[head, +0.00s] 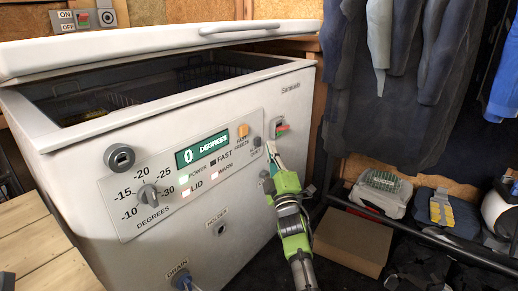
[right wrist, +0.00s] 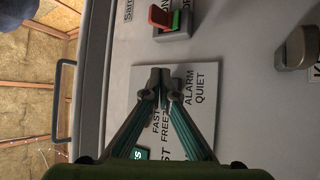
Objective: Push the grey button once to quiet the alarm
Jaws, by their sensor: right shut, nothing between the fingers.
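The grey button (head: 257,141) sits at the upper right corner of the freezer's control panel, right of the orange fast-freeze button (head: 243,131). My right gripper (head: 271,147) is shut and empty, with its tips close to the panel's right edge, just right of the grey button. In the right wrist view the shut fingertips (right wrist: 161,84) lie over the panel beside the ALARM QUIET label (right wrist: 194,88). They cover much of the button area there, so I cannot tell whether they touch the button. My left gripper is not in view.
A red rocker switch (head: 281,127) is on the freezer front right of the panel. The freezer lid (head: 160,45) is raised. A cardboard box (head: 353,241) and a rack stand at right.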

